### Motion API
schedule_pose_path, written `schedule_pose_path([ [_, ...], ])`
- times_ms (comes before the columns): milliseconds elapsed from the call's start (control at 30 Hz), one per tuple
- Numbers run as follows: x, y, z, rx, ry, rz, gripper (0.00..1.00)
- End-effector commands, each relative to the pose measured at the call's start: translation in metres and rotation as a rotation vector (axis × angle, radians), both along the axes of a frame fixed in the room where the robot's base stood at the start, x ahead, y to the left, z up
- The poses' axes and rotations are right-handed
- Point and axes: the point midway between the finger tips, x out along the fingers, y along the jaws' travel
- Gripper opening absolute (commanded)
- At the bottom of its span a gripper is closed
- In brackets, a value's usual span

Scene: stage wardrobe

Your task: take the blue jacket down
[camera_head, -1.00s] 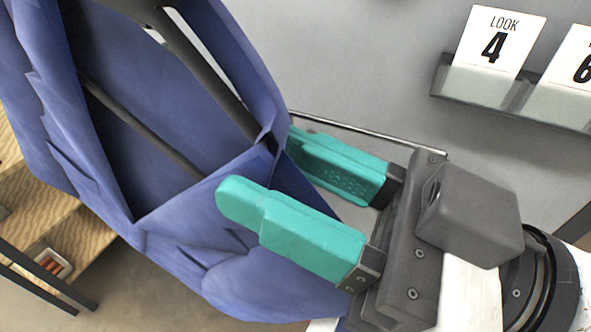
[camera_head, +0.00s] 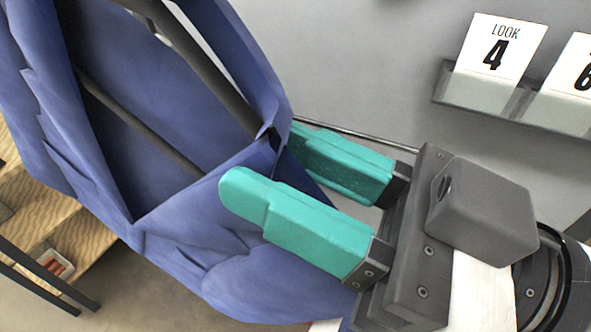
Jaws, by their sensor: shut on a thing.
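The blue jacket (camera_head: 215,265) fills the left half of the head view, tilted, with its front open. A dark hanger bar (camera_head: 150,130) shows inside it and a dark curved hanger arm (camera_head: 205,60) runs down to its right shoulder. My gripper (camera_head: 262,170) comes in from the right with two teal fingers, one in front of the jacket and one behind. It is shut on the jacket's right edge. The hanger's hook and the top of the jacket are out of view.
A shelf (camera_head: 500,104) with number cards, one reading LOOK 4 (camera_head: 497,48), is on the grey wall at upper right. A thin metal rod (camera_head: 365,136) runs behind my gripper. Wooden shelving (camera_head: 85,235) with a small tray (camera_head: 52,263) stands at lower left.

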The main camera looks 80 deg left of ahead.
Motion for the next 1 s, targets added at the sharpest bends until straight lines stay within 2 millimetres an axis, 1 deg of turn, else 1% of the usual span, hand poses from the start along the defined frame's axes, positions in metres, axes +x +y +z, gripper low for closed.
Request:
schedule_pose_path([
  [100,-0.001,0.000,0.006,0.002,-0.002,0.002,0.00],
  [567,-0.001,0.000,0.022,0.002,-0.001,0.002,0.00],
  [767,0.002,-0.002,0.022,0.002,0.000,0.001,0.00],
  [1000,0.011,-0.008,0.021,0.000,0.001,-0.001,0.00],
])
